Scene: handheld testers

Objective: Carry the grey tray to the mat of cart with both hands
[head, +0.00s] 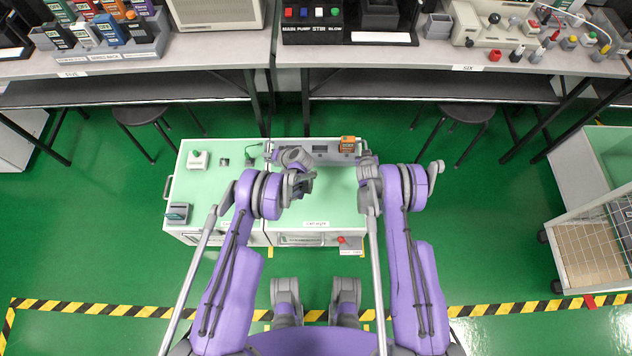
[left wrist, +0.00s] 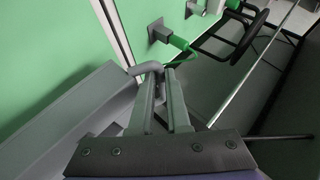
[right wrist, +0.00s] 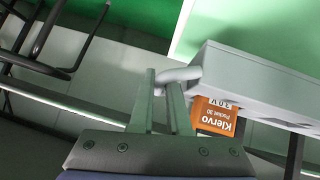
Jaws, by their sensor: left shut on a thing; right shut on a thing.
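The grey tray (head: 320,150) is at the far edge of the green-topped cart, partly hidden by my arms. An orange device (head: 347,143) is in its right part; it also shows in the right wrist view (right wrist: 213,116). My left gripper (head: 272,152) is shut on the tray's left handle, which shows between the fingers in the left wrist view (left wrist: 148,68). My right gripper (head: 366,157) is shut on the right handle, which shows in the right wrist view (right wrist: 180,75). The mint-green cart mat (head: 325,203) lies nearer to me. I cannot tell whether the tray touches it.
On the left part of the cart top are a small white device (head: 198,159) and a grey device (head: 177,212). Workbenches (head: 240,50) with testers stand behind, with stools (head: 468,113) under them. Another cart (head: 570,190) stands at the right. The mat's front is clear.

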